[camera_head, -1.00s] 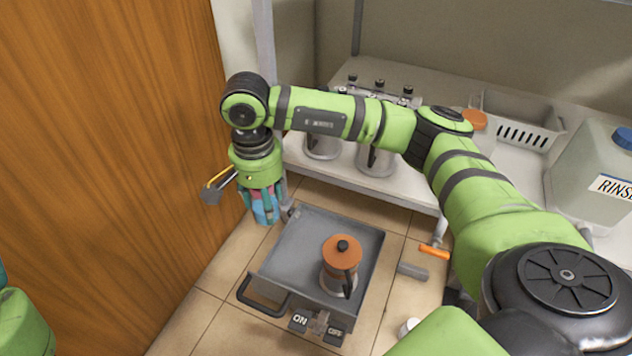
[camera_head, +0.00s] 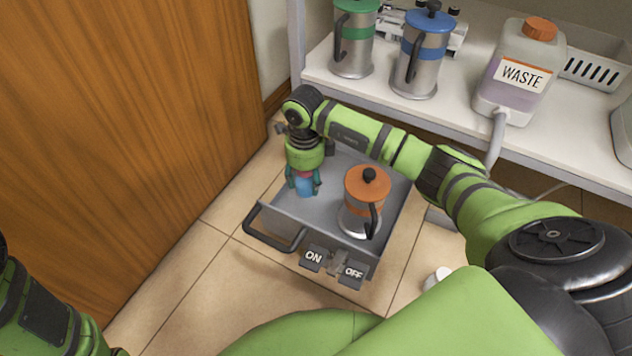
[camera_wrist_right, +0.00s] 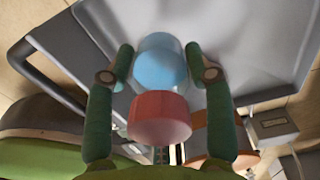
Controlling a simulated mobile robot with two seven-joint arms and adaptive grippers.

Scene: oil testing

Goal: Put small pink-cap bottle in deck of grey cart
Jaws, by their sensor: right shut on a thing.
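The small pink-cap bottle (camera_wrist_right: 159,62) has a light blue body and a pinkish-red cap in the right wrist view. My right gripper (camera_wrist_right: 160,72) is shut on it, a finger at each side. In the head view my right gripper (camera_head: 304,184) points down with the bottle (camera_head: 305,187) at the left part of the grey cart's deck (camera_head: 287,206). I cannot tell whether the bottle's base touches the deck. The deck also shows behind the bottle in the wrist view (camera_wrist_right: 235,45). My left gripper is out of view; only part of the left arm shows.
An orange-banded steel canister (camera_head: 362,207) stands on the deck, right of the bottle. The cart has a dark handle (camera_head: 275,240) and ON/OFF pedals in front. A shelf behind holds green (camera_head: 353,45) and blue (camera_head: 421,55) canisters and a WASTE jug (camera_head: 519,75). A wooden panel (camera_head: 120,120) is left.

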